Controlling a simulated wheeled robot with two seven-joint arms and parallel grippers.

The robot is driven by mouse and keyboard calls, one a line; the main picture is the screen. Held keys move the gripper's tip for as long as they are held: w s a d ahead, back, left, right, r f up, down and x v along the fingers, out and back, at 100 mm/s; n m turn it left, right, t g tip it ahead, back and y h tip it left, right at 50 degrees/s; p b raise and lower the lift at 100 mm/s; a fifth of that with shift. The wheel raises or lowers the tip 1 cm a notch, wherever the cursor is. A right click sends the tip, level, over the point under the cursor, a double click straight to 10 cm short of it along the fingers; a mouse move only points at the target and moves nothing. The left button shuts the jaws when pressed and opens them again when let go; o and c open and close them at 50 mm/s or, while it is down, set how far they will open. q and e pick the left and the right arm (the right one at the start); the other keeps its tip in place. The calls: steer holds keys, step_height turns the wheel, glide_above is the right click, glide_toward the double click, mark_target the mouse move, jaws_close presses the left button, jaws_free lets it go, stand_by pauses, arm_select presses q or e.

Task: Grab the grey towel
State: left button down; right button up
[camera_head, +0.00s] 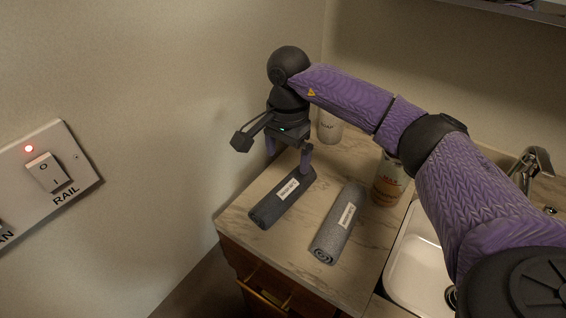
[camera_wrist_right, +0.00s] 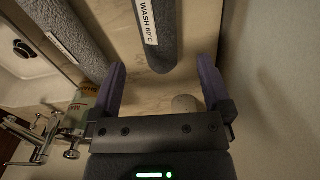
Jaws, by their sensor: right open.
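Two rolled towels with white labels lie on the counter. The lighter grey towel (camera_head: 339,224) is the right one in the head view; it also shows at the left of the right wrist view (camera_wrist_right: 68,32). The darker charcoal towel (camera_head: 266,212) lies to its left. In the right wrist view the charcoal towel (camera_wrist_right: 163,52) has its end between the fingertips. My right gripper (camera_head: 288,157) is open and empty, pointing down above the far end of the charcoal towel. I cannot tell whether it touches. My left gripper is not in view.
A can or bottle with an orange-brown label (camera_head: 388,183) stands right of the grey towel. A white container (camera_head: 329,128) stands behind my gripper. A white sink (camera_head: 414,262) and tap (camera_head: 532,163) are at the right. The wall (camera_head: 190,110) borders the counter's left side.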

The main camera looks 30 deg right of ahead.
mark_target(284, 186)
steer(key=shift+w+d+f, duration=0.1)
steer(key=shift+w+f, duration=0.05)
steer(key=shift+f, duration=0.15)
steer(key=f, duration=0.1)
steer(key=f+b, duration=0.1)
steer(key=f, duration=0.2)
steer(key=shift+s+a+f, duration=0.2)
steer(key=shift+s+a, duration=0.1)
steer(key=shift+s, duration=0.05)
steer(key=f+b, duration=0.1)
steer(key=f, duration=0.1)
steer(key=a+f, duration=0.1)
steer(key=f, duration=0.1)
steer(key=shift+s+f+b, duration=0.2)
steer(key=shift+f+b, duration=0.05)
steer(key=shift+b, duration=0.1)
steer(key=shift+d+f, duration=0.1)
steer(key=shift+f, duration=0.15)
steer(key=shift+r, duration=0.15)
steer(key=shift+c, duration=0.4)
steer(key=c, duration=0.7)
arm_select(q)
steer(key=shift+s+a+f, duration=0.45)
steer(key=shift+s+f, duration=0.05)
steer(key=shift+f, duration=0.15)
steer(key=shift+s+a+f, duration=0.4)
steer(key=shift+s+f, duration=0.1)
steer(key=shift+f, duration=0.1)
arm_select(e)
steer(key=c, duration=0.3)
